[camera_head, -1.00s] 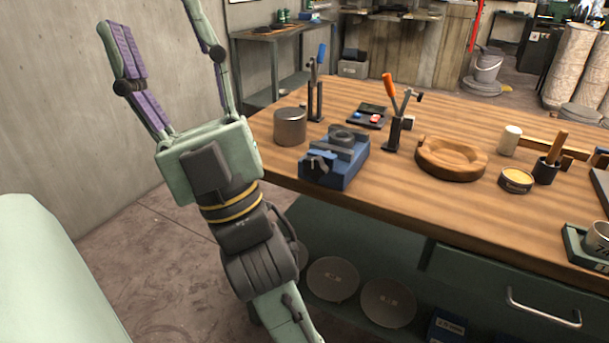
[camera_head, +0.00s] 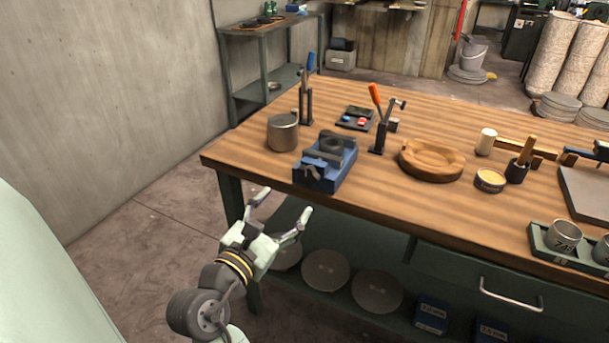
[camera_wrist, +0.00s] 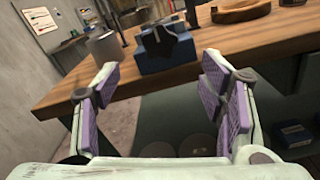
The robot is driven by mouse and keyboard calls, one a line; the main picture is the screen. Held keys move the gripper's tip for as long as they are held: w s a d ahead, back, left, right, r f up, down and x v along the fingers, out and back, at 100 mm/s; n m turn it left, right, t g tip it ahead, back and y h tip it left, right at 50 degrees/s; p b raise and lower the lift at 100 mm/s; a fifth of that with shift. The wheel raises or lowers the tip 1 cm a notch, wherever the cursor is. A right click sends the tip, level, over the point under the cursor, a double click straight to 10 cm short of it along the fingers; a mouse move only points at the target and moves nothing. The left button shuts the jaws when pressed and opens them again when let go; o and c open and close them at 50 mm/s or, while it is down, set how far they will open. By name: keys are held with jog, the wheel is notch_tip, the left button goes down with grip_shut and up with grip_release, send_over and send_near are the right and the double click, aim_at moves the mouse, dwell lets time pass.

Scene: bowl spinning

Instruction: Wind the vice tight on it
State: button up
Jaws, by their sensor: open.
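The blue vice (camera_head: 326,161) stands at the front left edge of the wooden workbench (camera_head: 400,210). Its dark winding handle (camera_head: 312,171) faces the bench's front edge. A dark grey round piece (camera_head: 334,143) sits at the jaws; I cannot tell how firmly they hold it. My gripper (camera_head: 282,205) is open and empty, in front of the bench edge and below the vice. In the wrist view the vice (camera_wrist: 160,59) and its handle (camera_wrist: 170,38) lie ahead, above the gap between my purple-padded fingers (camera_wrist: 158,90).
A metal cylinder (camera_head: 283,132) stands left of the vice. An upright orange-handled tool (camera_head: 379,118) and a round wooden bowl piece (camera_head: 431,159) stand to its right. Round discs (camera_head: 326,271) lie on the shelf below. The floor left of the bench is clear.

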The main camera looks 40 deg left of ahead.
aim_at(306, 178)
jog(key=p+x, duration=0.2)
jog(key=x, duration=0.8)
jog(key=shift+a, duration=0.1)
jog(key=shift+c, duration=0.3)
jog(key=c, duration=1.1)
